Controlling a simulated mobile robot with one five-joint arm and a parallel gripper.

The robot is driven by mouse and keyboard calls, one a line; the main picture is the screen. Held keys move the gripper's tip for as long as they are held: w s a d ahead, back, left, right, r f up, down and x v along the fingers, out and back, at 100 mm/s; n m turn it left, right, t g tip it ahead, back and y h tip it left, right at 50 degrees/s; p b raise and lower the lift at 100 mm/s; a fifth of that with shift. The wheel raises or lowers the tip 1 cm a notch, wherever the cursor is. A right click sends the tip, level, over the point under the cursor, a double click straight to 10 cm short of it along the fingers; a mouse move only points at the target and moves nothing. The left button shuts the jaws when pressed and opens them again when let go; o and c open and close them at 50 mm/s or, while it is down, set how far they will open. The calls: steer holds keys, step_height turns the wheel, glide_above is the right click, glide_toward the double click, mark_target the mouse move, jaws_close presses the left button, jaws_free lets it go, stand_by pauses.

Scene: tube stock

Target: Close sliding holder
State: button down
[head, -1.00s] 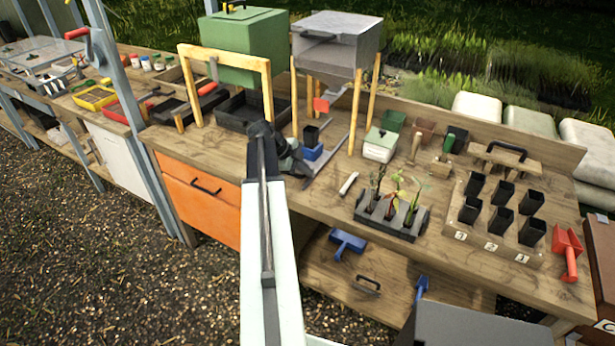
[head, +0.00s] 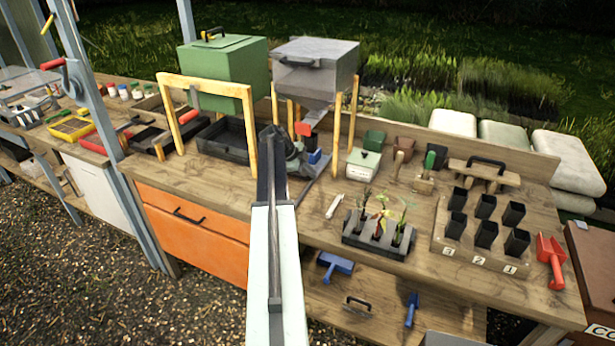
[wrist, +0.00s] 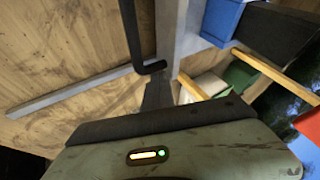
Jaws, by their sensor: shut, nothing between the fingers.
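The sliding holder (head: 314,157) is a small blue tray with a black pot (head: 311,143) in it. It sits on a grey rail beneath the grey hopper (head: 314,70), close below the hopper's red gate (head: 304,129). In the wrist view the blue holder (wrist: 221,18) shows at the top, beside the grey rail. My gripper (head: 289,150) is shut and empty, low over the bench just left of the holder. In the wrist view the dark fingertips (wrist: 157,90) point along the rail. A black bar ends near them; I cannot tell whether they touch it.
Yellow posts (head: 337,130) carry the hopper near my gripper. A black tray (head: 228,140) lies left under a green bin (head: 223,75). A white box (head: 363,163) and a seedling rack (head: 378,236) stand to the right.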

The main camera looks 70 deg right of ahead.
steer(key=shift+d, duration=0.25)
stand_by(0.3)
steer(key=a, duration=0.4)
steer(key=shift+w+a, duration=0.15)
steer(key=shift+w, duration=0.1)
steer(key=p+v, duration=0.8)
steer(key=v, duration=0.1)
steer(key=w+a+f+n+t+y, duration=0.1)
steer(key=w+a+n, duration=0.6)
steer(key=a, duration=0.5)
steer(key=w+a+f+n+t, duration=0.15)
steer(key=w+a+n, duration=0.35)
steer(key=w+a, duration=0.55)
steer(key=w+a+n+t+y, duration=0.1)
steer(key=w+a+n+t, duration=0.1)
steer(key=w+a+n, duration=0.75)
steer(key=a+n+y, duration=0.1)
steer(key=a+n, duration=0.6)
steer(key=a, duration=1.3)
steer(key=s+a+f+n+y, duration=0.1)
steer(key=a+n, duration=0.6)
steer(key=a, duration=1.3)
steer(key=shift+a+f+t+y, duration=0.25)
steer(key=shift+a+t+y, duration=0.1)
steer(key=shift+y, duration=0.25)
